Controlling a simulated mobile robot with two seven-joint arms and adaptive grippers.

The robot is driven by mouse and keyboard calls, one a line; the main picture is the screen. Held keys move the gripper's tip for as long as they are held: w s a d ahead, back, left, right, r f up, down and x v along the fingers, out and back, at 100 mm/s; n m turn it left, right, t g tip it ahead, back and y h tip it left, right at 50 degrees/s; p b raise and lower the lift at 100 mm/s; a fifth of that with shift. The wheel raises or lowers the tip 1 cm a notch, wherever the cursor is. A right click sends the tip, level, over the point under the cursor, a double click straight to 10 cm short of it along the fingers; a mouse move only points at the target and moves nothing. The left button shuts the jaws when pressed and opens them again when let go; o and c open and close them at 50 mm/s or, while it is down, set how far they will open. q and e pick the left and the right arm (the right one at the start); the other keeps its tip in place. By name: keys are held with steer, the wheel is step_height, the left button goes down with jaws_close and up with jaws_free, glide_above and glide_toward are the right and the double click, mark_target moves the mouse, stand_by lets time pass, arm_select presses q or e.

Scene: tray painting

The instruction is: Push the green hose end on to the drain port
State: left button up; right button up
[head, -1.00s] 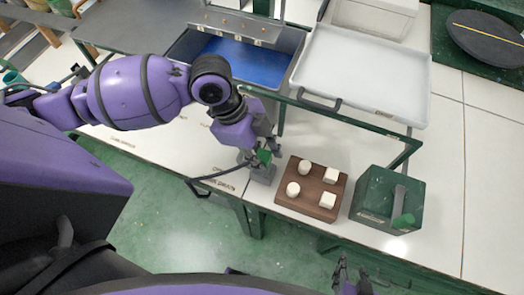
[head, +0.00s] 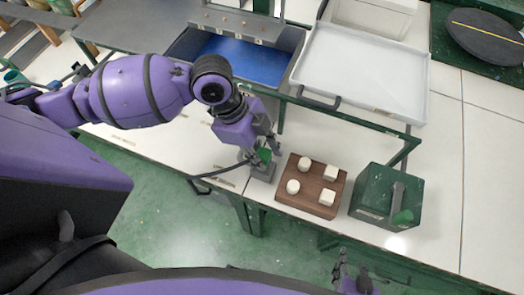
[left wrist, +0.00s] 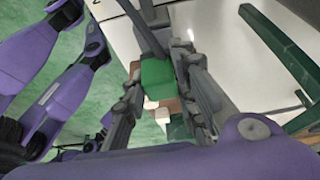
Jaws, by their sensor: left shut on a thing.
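The green hose end (head: 264,156) is between the fingers of my left gripper (head: 262,149), near the front edge of the white worktop. In the left wrist view my left gripper (left wrist: 158,80) is shut on the green hose end (left wrist: 157,72). A dark hose (head: 215,174) runs from it to the left and hangs over the edge. A grey block (head: 262,173), perhaps holding the drain port, stands just below the hose end. The port itself is hidden, so I cannot tell whether they touch. My right gripper (head: 354,280) is low at the bottom, away from the worktop; its jaw state is unclear.
A brown wooden board (head: 301,201) with several white pieces lies just right of the grey block. A dark green box (head: 375,197) with a handle stands further right. A white tray (head: 425,100) on a green frame and a blue-bottomed tray (head: 245,62) are behind.

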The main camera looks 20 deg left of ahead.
arm_select(q)
steer(key=shift+f, duration=1.1)
stand_by(0.7)
steer(key=o, duration=1.1)
steer(key=shift+o, duration=0.2)
steer(key=o, duration=0.5)
